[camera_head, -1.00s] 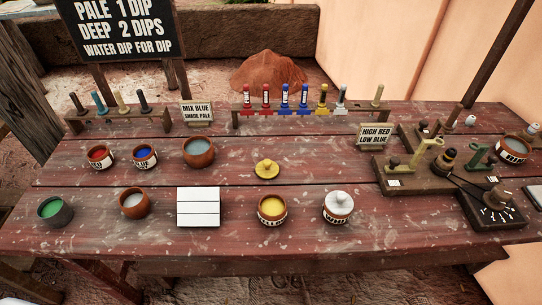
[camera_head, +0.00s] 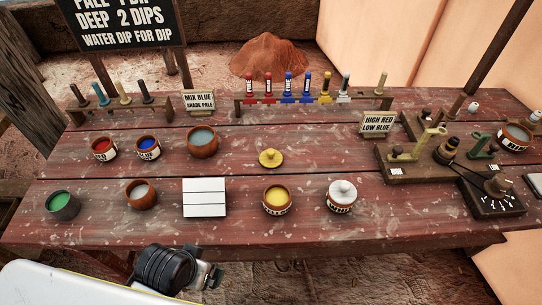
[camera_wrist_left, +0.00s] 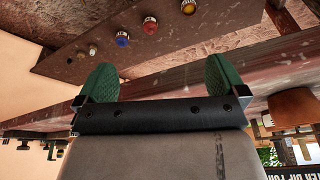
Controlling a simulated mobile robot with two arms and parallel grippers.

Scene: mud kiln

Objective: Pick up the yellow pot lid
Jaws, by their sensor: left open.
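The yellow pot lid (camera_head: 270,158), a round disc with a knob on top, lies flat on the red-brown wooden table (camera_head: 330,165), near its middle. The open pot of yellow (camera_head: 277,200) stands just in front of it. My left gripper (camera_head: 213,276) is low at the table's front edge, well to the front left of the lid and apart from it. In the left wrist view its two green fingertips (camera_wrist_left: 160,78) are spread with nothing between them. The lid cannot be made out there. My right gripper is not in view.
A white panel (camera_head: 205,197) lies left of the yellow pot. A pot with a white lid (camera_head: 341,196) stands to its right. Red (camera_head: 103,149) and blue (camera_head: 148,148) pots stand left. A rack of coloured tools (camera_head: 290,97) lines the back. Table around the lid is clear.

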